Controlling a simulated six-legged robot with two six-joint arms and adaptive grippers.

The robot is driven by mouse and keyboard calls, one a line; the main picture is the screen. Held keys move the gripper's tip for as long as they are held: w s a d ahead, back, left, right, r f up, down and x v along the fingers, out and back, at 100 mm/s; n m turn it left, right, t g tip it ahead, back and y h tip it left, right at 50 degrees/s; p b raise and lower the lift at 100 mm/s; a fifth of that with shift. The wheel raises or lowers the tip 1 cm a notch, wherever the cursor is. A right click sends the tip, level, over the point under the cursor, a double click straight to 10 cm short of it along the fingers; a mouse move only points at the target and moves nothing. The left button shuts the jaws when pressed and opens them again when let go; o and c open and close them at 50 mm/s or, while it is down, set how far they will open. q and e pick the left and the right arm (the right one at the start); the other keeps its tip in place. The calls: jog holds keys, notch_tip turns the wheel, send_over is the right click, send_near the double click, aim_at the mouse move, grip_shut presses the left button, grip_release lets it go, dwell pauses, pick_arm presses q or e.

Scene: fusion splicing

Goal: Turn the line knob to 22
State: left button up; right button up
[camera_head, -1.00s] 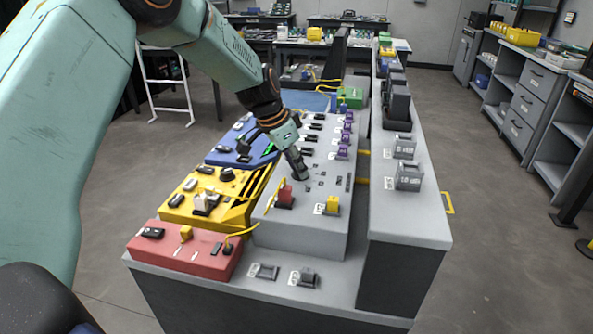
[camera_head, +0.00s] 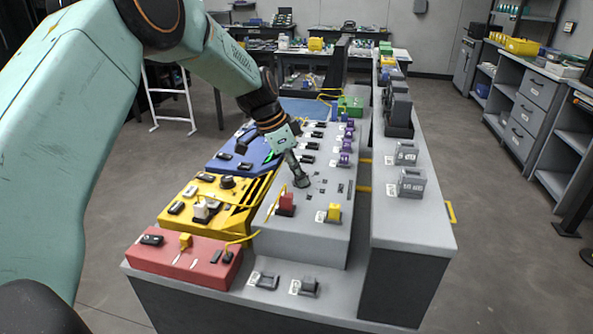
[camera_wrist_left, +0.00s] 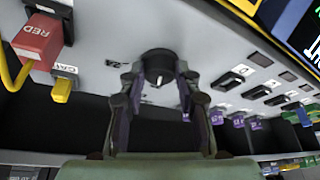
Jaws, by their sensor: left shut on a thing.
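The line knob (camera_wrist_left: 157,66) is a round black dial with a pale pointer mark, set on the grey console top (camera_head: 322,220). In the left wrist view it sits between the fingers of my left gripper (camera_wrist_left: 160,85), which is shut on it. In the head view my left gripper (camera_head: 299,180) points down at the console top, and the knob is mostly hidden at its tip. A small printed number beside the knob is too unclear to read. My right gripper does not show.
A red block (camera_head: 286,204) and a yellow block (camera_head: 334,211) stand on the console near the gripper. Red (camera_head: 184,262), yellow (camera_head: 205,212) and blue (camera_head: 238,152) panels lie to the left. A raised grey shelf (camera_head: 408,222) runs along the right.

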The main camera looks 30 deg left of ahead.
pick_arm(q)
jog(key=o, duration=0.8)
jog(key=shift+w+r, duration=0.25)
jog(key=shift+r, duration=0.05)
jog(key=o, duration=0.3)
jog(key=shift+d+f, duration=0.1)
jog(key=shift+d, duration=0.05)
jog(key=shift+o, duration=0.3)
jog(key=shift+s+f, duration=0.1)
jog(key=shift+s, duration=0.1)
jog(key=v, duration=1.2)
jog(key=shift+a, duration=0.2)
